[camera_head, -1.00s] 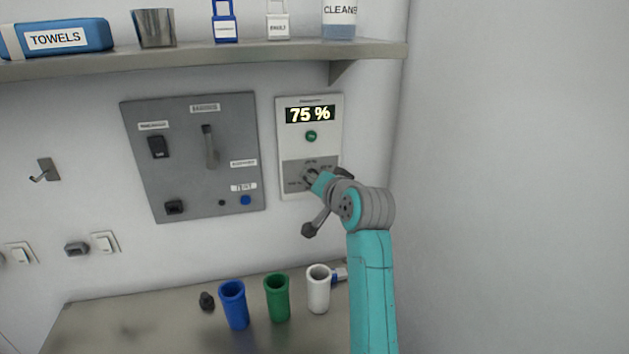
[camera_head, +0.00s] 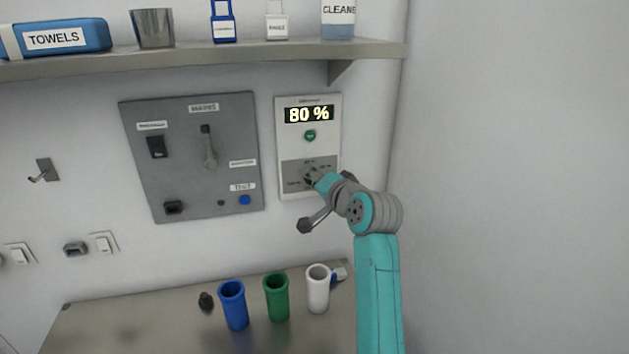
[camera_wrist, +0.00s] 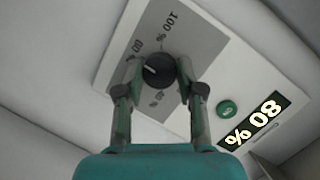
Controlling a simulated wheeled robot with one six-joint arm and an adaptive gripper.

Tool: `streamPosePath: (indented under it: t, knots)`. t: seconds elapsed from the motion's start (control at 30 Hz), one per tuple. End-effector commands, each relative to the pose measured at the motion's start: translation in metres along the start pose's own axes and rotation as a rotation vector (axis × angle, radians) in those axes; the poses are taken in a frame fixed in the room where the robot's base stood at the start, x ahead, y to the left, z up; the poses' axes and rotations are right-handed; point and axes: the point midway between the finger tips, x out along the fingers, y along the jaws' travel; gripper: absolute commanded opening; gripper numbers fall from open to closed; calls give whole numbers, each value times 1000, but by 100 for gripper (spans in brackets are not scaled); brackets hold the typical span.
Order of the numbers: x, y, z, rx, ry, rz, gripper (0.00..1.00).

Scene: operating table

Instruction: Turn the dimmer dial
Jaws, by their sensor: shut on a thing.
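The dimmer dial (camera_wrist: 158,71) is a round black knob with a white pointer line, on the grey lower part of a white wall panel (camera_head: 333,130). My gripper (camera_wrist: 160,80) is shut on the dial, one finger on each side, as the wrist view shows. In the head view my gripper (camera_head: 310,180) reaches the panel from the lower right and mostly hides the dial. The panel's display (camera_head: 309,114) reads 80 %. A green round button (camera_head: 310,135) sits below the display. Percent marks, one reading 100 %, surround the dial.
Left of the panel is a grey switch board (camera_head: 190,190) with a lever and switches. A shelf (camera_head: 200,59) runs above with towels and bottles. Blue (camera_head: 234,305), green (camera_head: 277,298) and white (camera_head: 318,289) cups stand on the table (camera_head: 150,325) below. The right wall is bare.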

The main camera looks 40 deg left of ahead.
Motion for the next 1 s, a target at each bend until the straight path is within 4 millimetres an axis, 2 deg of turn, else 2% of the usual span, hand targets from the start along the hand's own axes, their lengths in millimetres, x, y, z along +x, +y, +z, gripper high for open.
streamPosePath:
  t: [0.03, 0.07, 0.1, 0.17, 0.57, 0.67, 1.0]
  knots:
    - [0, 1, 0, 0, -1, 2, 3]
    - [0, 1, 0, 0, -1, 2, 40]
    - [0, 1, 0, 0, -1, 2, 50]
    - [0, 1, 0, 0, -1, 2, 63]
    - [-5, 1, 0, -1, 0, 1, 63]
    - [-16, 1, 0, -1, 1, 1, 63]
    - [-82, 1, 0, -1, 2, 1, 63]
